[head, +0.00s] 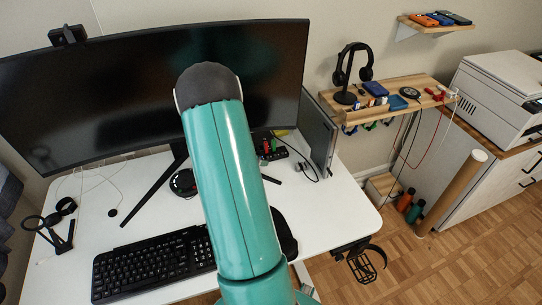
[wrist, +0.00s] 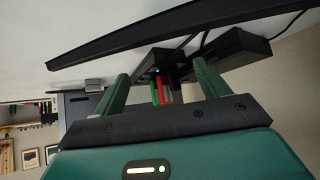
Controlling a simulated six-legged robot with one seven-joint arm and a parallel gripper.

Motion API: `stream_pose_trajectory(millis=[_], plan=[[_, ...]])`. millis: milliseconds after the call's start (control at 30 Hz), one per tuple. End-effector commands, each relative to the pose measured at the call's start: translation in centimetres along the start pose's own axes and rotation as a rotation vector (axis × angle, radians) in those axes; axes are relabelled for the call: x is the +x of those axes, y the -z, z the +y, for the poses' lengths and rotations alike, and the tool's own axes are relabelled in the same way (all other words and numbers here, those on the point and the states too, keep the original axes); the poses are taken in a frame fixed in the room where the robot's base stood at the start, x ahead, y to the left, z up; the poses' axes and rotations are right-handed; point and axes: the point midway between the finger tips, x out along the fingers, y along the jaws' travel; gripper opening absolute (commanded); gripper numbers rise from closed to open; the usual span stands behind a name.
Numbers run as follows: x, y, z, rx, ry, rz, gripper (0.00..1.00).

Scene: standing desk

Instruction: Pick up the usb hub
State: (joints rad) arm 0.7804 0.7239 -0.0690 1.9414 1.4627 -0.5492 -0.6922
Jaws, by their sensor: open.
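A small black box with a blue light, which looks like the usb hub (wrist: 163,57), shows in the wrist view, beyond and between my fingers. A red and a green stick stand out from it. In the head view, a dark object with red and green parts (head: 273,155) lies on the desk just right of my arm, partly hidden by it. My gripper (wrist: 161,70) is open, its two green fingers on either side of the sticks with gaps left and right. I cannot tell how far the hub is from the fingertips. The arm hides my gripper in the head view.
A long black bar (wrist: 236,51) with cables lies close beside the hub. The wide monitor (head: 100,85), an upright grey box (head: 318,137) and a keyboard (head: 150,262) stand around. The desk's right front (head: 335,205) is clear.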

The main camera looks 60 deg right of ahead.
Motion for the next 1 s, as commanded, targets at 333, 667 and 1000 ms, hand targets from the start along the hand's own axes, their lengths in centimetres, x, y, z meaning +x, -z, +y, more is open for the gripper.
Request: stream_pose_trajectory(millis=[333,667,1000], plan=[[2.3,0.2,0.0,0.001,0.0,0.001,0.74],[2.3,0.3,0.1,0.001,-0.001,0.003,0.26],[2.0,0.5,0.0,0.001,0.0,0.003,0.26]])
